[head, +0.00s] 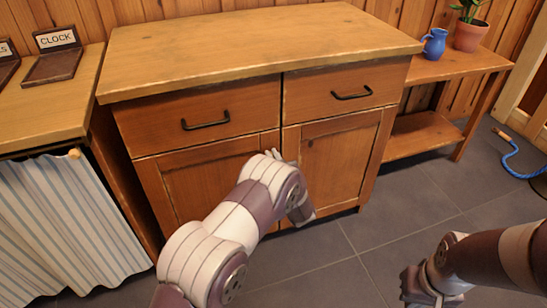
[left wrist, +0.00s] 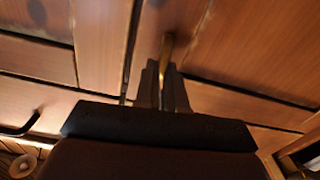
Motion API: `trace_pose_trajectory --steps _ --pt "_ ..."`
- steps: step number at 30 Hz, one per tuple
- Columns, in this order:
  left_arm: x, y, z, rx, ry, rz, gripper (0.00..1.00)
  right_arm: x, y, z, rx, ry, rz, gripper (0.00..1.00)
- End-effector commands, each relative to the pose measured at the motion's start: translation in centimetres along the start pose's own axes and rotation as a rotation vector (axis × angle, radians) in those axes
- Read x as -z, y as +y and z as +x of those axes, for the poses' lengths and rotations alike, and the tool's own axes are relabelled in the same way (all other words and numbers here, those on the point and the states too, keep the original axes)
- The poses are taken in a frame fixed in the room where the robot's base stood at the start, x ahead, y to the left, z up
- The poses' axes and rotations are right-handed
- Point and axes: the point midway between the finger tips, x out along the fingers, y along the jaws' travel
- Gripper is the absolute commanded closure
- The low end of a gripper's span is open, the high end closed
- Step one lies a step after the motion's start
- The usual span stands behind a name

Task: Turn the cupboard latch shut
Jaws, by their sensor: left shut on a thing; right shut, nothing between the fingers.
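The wooden cupboard (head: 325,165) stands ahead in the head view, with two drawers above two doors that look closed. The latch (left wrist: 167,46) is a narrow brass-coloured piece in the left wrist view, near the seam between panels. My left gripper (left wrist: 163,72) is shut on it, the fingers close on either side. In the head view my left arm reaches the doors' middle seam and hides the latch and the fingertips. The latch's exact angle is hard to tell. My right gripper (head: 415,290) is shut and empty, low at the right, away from the cupboard.
Black handles (head: 205,121) are on the drawers. A counter with a striped curtain (head: 60,225) stands at the left. A low bench (head: 460,68) at the right holds a blue jug (head: 434,44) and a potted plant (head: 470,34). The tiled floor at the right is mostly clear.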

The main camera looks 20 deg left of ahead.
Motion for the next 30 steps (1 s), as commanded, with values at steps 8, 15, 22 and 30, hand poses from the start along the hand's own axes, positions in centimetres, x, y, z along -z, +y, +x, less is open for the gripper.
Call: trace_pose_trajectory --steps 8,15,22,30 --pt "-0.1 -0.5 0.0 0.0 -0.001 -0.227 1.0 0.0 0.0 0.1 0.0 0.0 0.0 1.0" --pt "-0.4 -0.9 0.0 0.001 -0.001 -0.457 1.0 -0.1 0.0 0.5 0.0 0.0 0.0 1.0" --pt "-0.7 -1.3 0.0 0.001 -0.002 -0.674 1.0 -0.1 0.0 1.0 0.0 0.0 0.0 1.0" --pt "-1.1 -1.6 0.0 0.001 -0.001 -0.931 1.0 -0.2 0.0 2.0 0.0 0.0 0.0 1.0"
